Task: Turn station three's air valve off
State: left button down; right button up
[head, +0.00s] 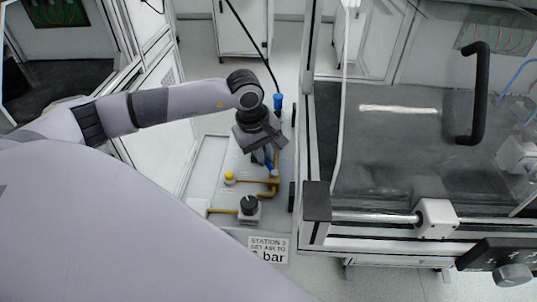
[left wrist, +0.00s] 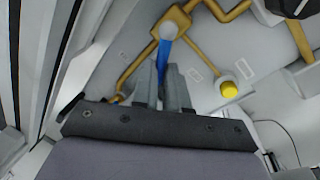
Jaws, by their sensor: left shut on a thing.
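Station three's air panel (head: 210,160) is a pale board with yellow pipes (head: 266,193). The valve's blue lever (left wrist: 165,48) shows in the left wrist view, running from a yellow valve body (left wrist: 178,18) down between my fingers. My left gripper (left wrist: 163,80) is shut on this lever. In the head view my left gripper (head: 266,157) hangs over the panel's right part and hides most of the valve; only a bit of blue shows by the fingers. My right gripper is in neither view.
A black knob (head: 249,204) and a yellow button (head: 229,177) sit on the panel near the gripper. A sign (head: 268,249) reading "STATION 3 SET AIR TO", its number partly hidden, is in front. A framed enclosure with a black handle (head: 480,95) stands close on the right.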

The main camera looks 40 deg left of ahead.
pick_arm(q)
jog(key=n, duration=0.1)
jog(key=s+n+b, duration=0.1)
jog(key=shift+a+n+y, duration=0.2)
jog(key=shift+n+y, duration=0.1)
jog(key=shift+n, duration=0.1)
jog(key=s+n, duration=0.1)
jog(key=n, duration=0.1)
jog(key=shift+n+b, duration=0.4)
jog(key=n, duration=0.1)
jog(key=s+n+y+b, duration=0.1)
jog(key=n, duration=0.1)
jog(key=shift+s+d, duration=0.15)
jog(key=shift+d, duration=0.05)
jog(key=shift+s+d+n+y+b, duration=0.15)
jog(key=shift+s+n+b, duration=0.1)
jog(key=shift+n, duration=0.5)
jog(key=shift+s+d+n+y+b, duration=0.1)
jog(key=shift+s+n+y+b, duration=0.1)
jog(key=shift+n, duration=0.55)
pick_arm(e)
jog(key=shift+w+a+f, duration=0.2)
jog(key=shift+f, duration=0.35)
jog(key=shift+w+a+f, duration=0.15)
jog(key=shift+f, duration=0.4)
pick_arm(q)
jog(key=c, duration=1.1)
grip_release()
jog(key=shift+s, duration=0.1)
jog(key=shift+c, duration=0.2)
